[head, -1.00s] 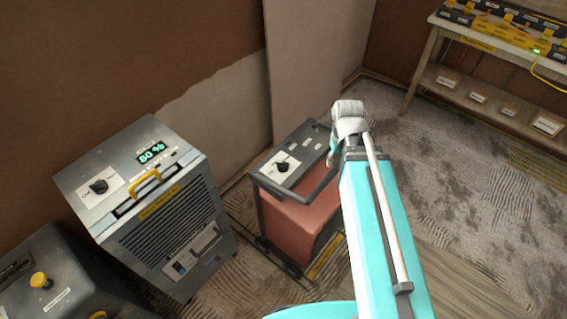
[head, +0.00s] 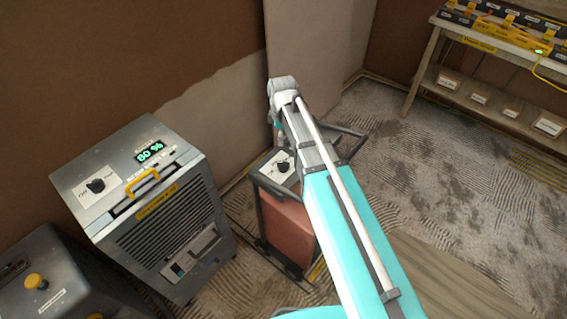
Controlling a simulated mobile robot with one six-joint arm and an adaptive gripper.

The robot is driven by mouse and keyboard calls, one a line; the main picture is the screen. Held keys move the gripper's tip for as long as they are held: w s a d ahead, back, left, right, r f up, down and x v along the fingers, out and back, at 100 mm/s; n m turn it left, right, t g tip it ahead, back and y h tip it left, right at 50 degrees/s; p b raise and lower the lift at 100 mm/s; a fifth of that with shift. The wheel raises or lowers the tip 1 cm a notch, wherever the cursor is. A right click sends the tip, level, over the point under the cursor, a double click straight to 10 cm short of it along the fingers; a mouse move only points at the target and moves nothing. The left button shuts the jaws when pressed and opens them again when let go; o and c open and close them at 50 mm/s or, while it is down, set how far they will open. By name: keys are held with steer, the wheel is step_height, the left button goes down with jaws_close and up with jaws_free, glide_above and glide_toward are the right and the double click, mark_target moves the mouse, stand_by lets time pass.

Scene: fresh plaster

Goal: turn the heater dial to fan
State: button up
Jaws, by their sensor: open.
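The heater (head: 283,228) looks to be the red-sided unit with a dark top and a tube frame, in the middle of the head view. Its black dial (head: 283,167) sits on a white label plate whose lettering is too small to read. My gripper (head: 278,146) hangs below the wrist, just behind the dial in the picture. It is small and partly hidden by my arm, and no contact with the dial can be seen. My arm covers the right part of the heater's top.
A grey dehumidifier-like unit (head: 170,235) with an "80 %" display, a yellow handle and its own black dial (head: 96,186) stands at left. A dark box (head: 50,290) with a yellow knob is at lower left. A workbench (head: 480,42) with chargers is at upper right. Floor at right is open.

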mark_target(283, 163)
steer(key=shift+f, duration=0.2)
step_height(283, 163, down, 13)
steer(key=b, duration=1.3)
steer(key=shift+f+b, duration=0.2)
steer(key=shift+b, duration=0.2)
jaws_close()
stand_by(0.4)
